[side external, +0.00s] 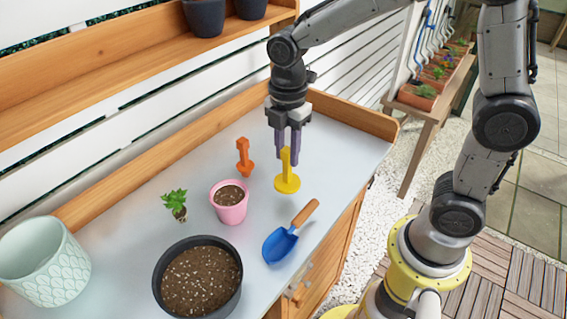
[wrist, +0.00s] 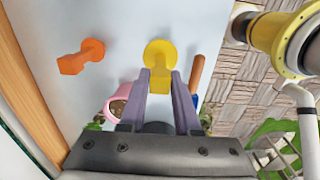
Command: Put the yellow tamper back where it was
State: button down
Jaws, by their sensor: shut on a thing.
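The yellow tamper (side external: 287,183) is upright, with its round base low and its handle upward. It is at the right part of the bench top, right of the orange tamper-shaped tool. My gripper (side external: 288,153) points down above it and is shut on its handle. In the wrist view the tamper (wrist: 160,55) shows at the tips of my gripper (wrist: 161,82). I cannot tell whether the base touches the bench or hangs just above it.
A pink pot (side external: 230,210), a small seedling (side external: 176,204), a dark pot of soil (side external: 200,304) and a blue scoop (side external: 281,244) are nearer. A patterned pot (side external: 48,272) is at left. The bench (side external: 345,150) is bare at far right.

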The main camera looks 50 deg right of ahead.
aim_at(284, 180)
jog(key=shift+w+f, duration=0.25)
jog(key=shift+f, duration=0.1)
jog(key=shift+w+a+f, duration=0.1)
jog(key=shift+w+f, duration=0.1)
jog(key=shift+f, duration=1.5)
jog(key=shift+f, duration=0.15)
jog(key=c, duration=0.6)
grip_release()
